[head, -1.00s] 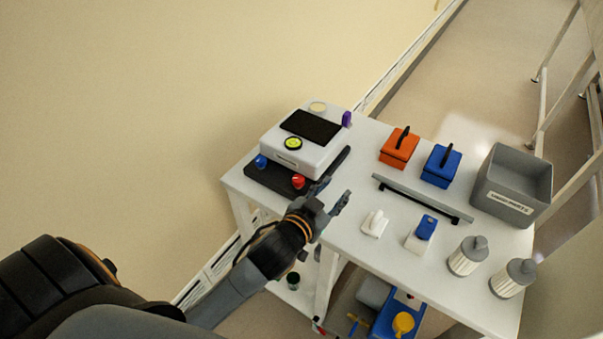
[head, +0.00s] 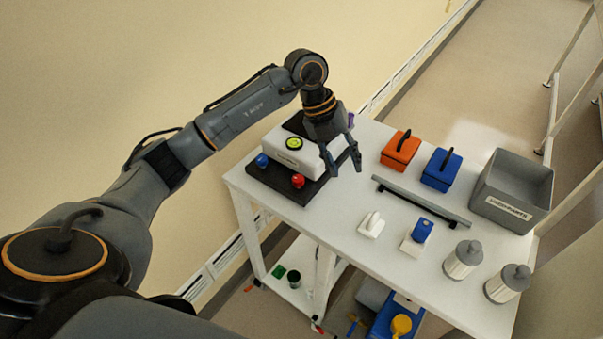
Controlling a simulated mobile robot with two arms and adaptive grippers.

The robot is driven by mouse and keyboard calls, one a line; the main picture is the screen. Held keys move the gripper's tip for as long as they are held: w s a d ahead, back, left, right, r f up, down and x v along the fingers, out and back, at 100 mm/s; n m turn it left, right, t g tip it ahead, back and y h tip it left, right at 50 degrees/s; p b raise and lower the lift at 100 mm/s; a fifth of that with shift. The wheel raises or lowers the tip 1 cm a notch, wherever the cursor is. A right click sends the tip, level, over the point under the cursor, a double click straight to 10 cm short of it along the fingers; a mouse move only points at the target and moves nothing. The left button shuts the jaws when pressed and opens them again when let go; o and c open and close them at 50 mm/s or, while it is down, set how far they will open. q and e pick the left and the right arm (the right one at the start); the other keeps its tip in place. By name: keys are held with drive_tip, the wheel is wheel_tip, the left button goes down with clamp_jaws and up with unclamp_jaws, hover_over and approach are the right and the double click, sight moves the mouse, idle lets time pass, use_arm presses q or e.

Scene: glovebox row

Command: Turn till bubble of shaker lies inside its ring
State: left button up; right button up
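The shaker (head: 283,158) is a white box on a black base (head: 262,178) at the far left end of the white table. A round yellow-green bubble level (head: 294,143) with a dark rim sits on its top. Where the bubble lies within it is too small to tell. A blue knob (head: 262,160) and a red knob (head: 298,181) stand on the base's near side. My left gripper (head: 345,170) points down at the shaker's right side, fingers apart and empty; contact cannot be told. It hides part of the shaker's dark top panel. My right gripper is out of view.
Right of the gripper are an orange box (head: 399,153), a blue box (head: 440,174), a grey bar (head: 420,200) and a grey bin (head: 515,183). Nearer are a white switch-like piece (head: 371,226), a blue-topped block (head: 415,240) and two ribbed canisters (head: 462,262).

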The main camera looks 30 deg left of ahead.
sight(298, 178)
use_arm(q)
drive_tip(key=a+r+n+y, duration=0.3)
drive_tip(key=a+y, duration=0.2)
drive_tip(key=a, duration=0.7)
drive_tip(key=shift+g, duration=0.4)
drive_tip(key=f+p, duration=0.1)
drive_tip(key=f, duration=0.3)
drive_tip(key=f+p, duration=0.1)
drive_tip(key=f, duration=0.3)
drive_tip(key=f+p, duration=0.2)
drive_tip(key=f, duration=0.2)
drive_tip(key=shift+d+f, duration=0.25)
drive_tip(key=shift+f, duration=0.55)
